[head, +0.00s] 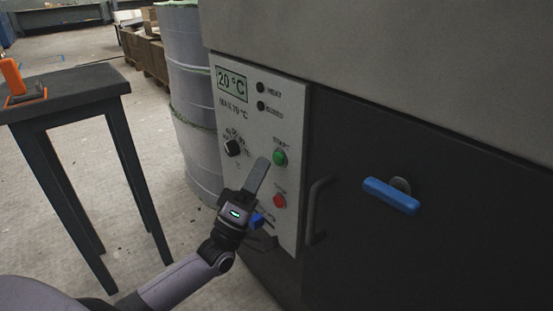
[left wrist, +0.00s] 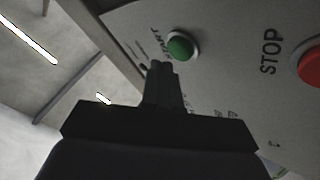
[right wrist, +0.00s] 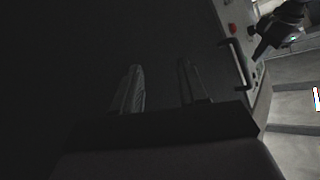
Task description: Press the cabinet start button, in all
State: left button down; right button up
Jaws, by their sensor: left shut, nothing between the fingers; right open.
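The green start button (head: 280,158) is on the light control panel (head: 247,120) of the dark cabinet. It also shows in the left wrist view (left wrist: 181,46), just beyond the fingertips. My left gripper (head: 260,166) is shut and empty, its fingertips pointing up beside the button, to its left in the head view. I cannot tell whether they touch the panel; in the left wrist view (left wrist: 160,66) the tips appear apart from the button. My right gripper (right wrist: 160,85) is open and empty in front of a dark surface; it is not seen in the head view.
A red stop button (head: 279,201) sits below the green one, and a black dial (head: 232,148) to its left. A dark door handle (head: 317,208) and a blue latch handle (head: 391,195) stick out. A dark table (head: 70,92) stands at the left with an orange-handled tool (head: 13,77).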

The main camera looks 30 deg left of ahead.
pick_arm(q)
jog(key=shift+w, duration=0.1)
dwell(0.4)
jog(key=shift+w+d, duration=0.15)
jog(key=shift+w, duration=0.15)
jog(key=shift+w+d+b, duration=0.15)
jog(key=shift+w+b, duration=0.2)
jog(key=shift+b, duration=0.05)
dwell(0.5)
dwell(0.4)
jog(key=shift+s+a+p, duration=0.3)
jog(key=shift+s+p, duration=0.15)
jog(key=shift+s, duration=0.3)
jog(key=shift+s, duration=0.1)
